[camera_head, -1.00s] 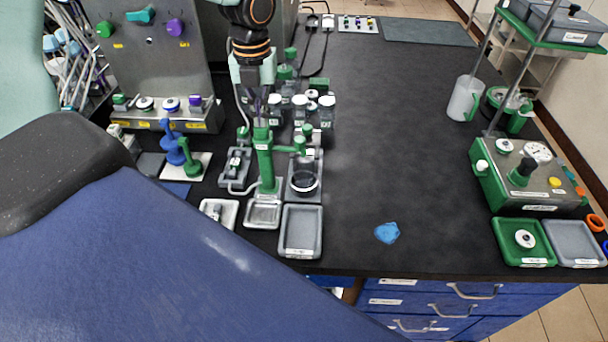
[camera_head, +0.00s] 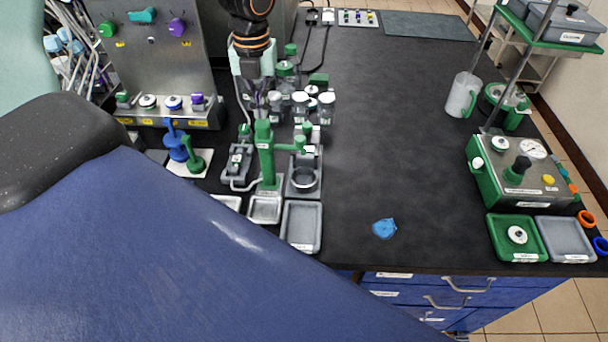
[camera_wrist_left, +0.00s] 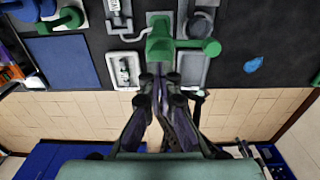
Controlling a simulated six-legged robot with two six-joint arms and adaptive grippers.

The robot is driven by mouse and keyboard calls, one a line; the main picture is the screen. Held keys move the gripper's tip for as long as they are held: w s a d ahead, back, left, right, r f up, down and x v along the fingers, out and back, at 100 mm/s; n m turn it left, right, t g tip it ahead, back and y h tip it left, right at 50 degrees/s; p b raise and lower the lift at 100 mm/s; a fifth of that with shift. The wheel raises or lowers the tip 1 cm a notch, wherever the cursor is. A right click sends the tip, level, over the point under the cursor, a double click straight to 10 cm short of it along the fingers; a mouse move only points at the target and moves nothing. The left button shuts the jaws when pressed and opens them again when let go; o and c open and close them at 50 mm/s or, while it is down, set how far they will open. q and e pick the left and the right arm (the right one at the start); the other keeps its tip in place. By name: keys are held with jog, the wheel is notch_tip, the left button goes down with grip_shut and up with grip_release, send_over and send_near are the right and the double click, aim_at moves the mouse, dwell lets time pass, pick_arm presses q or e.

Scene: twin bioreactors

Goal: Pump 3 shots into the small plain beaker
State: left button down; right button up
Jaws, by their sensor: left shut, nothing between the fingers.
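A green pump dispenser (camera_head: 265,158) stands on the black bench, its spout reaching right; its green top shows in the left wrist view (camera_wrist_left: 160,42). A small clear beaker (camera_head: 304,180) stands on a grey base under the spout end. I cannot read any marking on it. My left gripper (camera_head: 262,112) comes down from above and is shut and empty, close to the pump's top. In the left wrist view its fingertips (camera_wrist_left: 160,78) are close to the pump head's edge; I cannot tell whether they touch it. My right gripper is not in view.
Lidded jars (camera_head: 300,103) crowd behind the pump. A grey tray (camera_head: 302,245) lies in front of it. A blue and a green stand (camera_head: 193,160) are to the left. A blue patch (camera_head: 384,229) lies right, on otherwise clear bench. A green-grey device (camera_head: 515,175) stands far right.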

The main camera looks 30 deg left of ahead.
aim_at(262, 122)
pick_arm(q)
jog(key=shift+f, duration=0.1)
jog(key=shift+f+b, duration=0.6)
jog(key=shift+f, duration=1.2)
jog(key=shift+r, duration=0.1)
jog(key=shift+r+p, duration=1.9)
jog(key=shift+p, duration=0.45)
jog(key=shift+f, duration=0.2)
